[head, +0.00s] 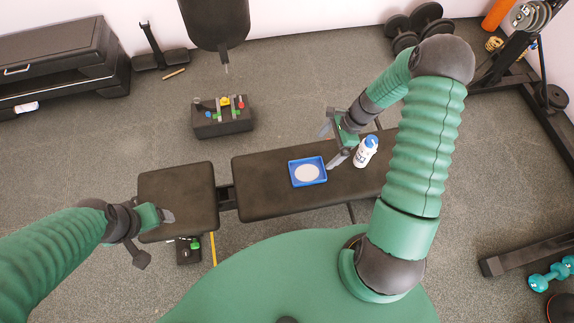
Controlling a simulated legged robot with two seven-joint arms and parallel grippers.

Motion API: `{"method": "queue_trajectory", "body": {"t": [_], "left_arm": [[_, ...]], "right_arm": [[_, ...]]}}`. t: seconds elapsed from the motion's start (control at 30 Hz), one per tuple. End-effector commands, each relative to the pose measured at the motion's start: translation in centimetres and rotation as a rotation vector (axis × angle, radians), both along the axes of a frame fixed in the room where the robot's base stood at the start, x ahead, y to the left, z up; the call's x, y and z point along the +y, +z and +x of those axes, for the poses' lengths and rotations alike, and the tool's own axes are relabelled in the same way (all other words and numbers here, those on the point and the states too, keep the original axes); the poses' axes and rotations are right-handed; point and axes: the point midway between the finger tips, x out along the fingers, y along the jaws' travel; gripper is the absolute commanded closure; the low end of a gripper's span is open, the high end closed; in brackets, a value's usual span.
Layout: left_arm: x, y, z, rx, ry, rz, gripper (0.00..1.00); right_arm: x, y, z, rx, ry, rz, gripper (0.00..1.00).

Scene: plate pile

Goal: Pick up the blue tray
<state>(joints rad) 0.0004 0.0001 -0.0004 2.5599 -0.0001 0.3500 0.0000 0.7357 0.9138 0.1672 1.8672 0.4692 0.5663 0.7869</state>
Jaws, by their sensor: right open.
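The blue tray (294,178) lies flat on the long black pad of the bench (258,198). A pale round plate (307,172) lies in it. My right gripper (329,149) is open and empty, just to the right of the tray's right edge and apart from it as far as I can tell. My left gripper (158,216) is over the shorter pad (185,188) on the left, well away from the tray. Whether its jaws are open or shut is unclear.
A white bottle with a blue cap (365,152) stands on the bench close to the right of my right gripper. A dark box with small coloured items (222,122) is on the floor behind the bench. The pad left of the tray is clear.

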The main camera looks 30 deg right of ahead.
Motion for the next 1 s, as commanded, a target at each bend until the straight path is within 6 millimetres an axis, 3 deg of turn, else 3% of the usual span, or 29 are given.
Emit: {"method": "queue_trajectory", "body": {"t": [0.3,0.4,0.57,0.8,1.0], "left_arm": [[-0.1,-2.1,0.0,0.0,-0.002,0.0,0.25],[-0.1,-2.4,0.0,0.0,-0.001,0.0,0.25],[-0.1,-2.8,0.0,0.0,0.0,0.0,0.25],[-0.1,-4.1,0.0,0.0,-0.001,0.0,0.25],[-0.1,-4.1,0.0,0.0,-0.001,0.0,0.25]], "right_arm": [[3.7,-7.4,0.8,0.005,0.007,-0.009,0.0],[4.5,-9.0,1.1,0.004,0.007,-0.013,0.0],[4.9,-10.5,1.2,0.002,0.006,-0.013,0.0],[6.2,-14.5,1.9,0.003,0.007,-0.009,0.0],[6.5,-14.7,1.9,0.002,0.006,-0.013,0.0]]}}
